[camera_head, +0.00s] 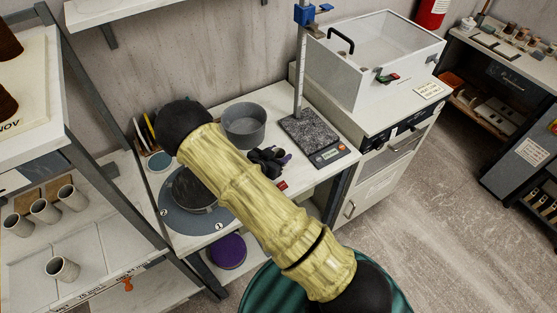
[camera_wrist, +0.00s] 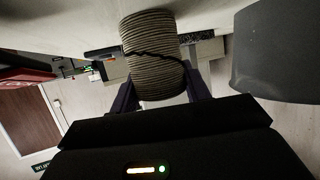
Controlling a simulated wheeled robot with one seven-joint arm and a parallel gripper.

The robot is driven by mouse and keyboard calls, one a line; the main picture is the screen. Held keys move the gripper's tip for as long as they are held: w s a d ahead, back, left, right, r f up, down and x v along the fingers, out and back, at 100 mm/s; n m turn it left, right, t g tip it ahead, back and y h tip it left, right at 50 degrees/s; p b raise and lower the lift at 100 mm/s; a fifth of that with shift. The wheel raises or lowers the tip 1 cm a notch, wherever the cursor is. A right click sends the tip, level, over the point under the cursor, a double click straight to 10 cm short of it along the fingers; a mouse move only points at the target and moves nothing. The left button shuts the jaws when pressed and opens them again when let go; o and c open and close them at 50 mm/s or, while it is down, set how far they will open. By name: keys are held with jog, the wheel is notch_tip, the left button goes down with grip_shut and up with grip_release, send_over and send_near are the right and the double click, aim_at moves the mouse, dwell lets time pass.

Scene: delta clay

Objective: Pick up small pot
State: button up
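A small pot (camera_wrist: 153,50) with a ribbed brown-grey wall and a dark wavy line sits between my gripper's two dark fingers (camera_wrist: 158,80) in the wrist view. The fingers flank the pot close on both sides. I cannot tell whether they press on it or stand just clear. The pot appears upside down in this view, its far end at the pale worktop. In the head view my gripper (camera_head: 270,162) is low over the white worktop, right of my arm. The pot cannot be made out there.
A larger grey pot (camera_head: 244,125) stands close by and shows in the wrist view (camera_wrist: 285,50). A turntable (camera_head: 185,222) bears a dark vessel (camera_head: 194,192). A scale with a speckled slab (camera_head: 307,133) and blue-clamped post is to the right. A shelf with cups (camera_head: 62,270) is left.

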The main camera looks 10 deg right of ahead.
jog(key=shift+r, duration=0.15)
notch_tip(320, 180, up, 10)
jog(key=b, duration=0.1)
dwell(0.6)
dwell(0.5)
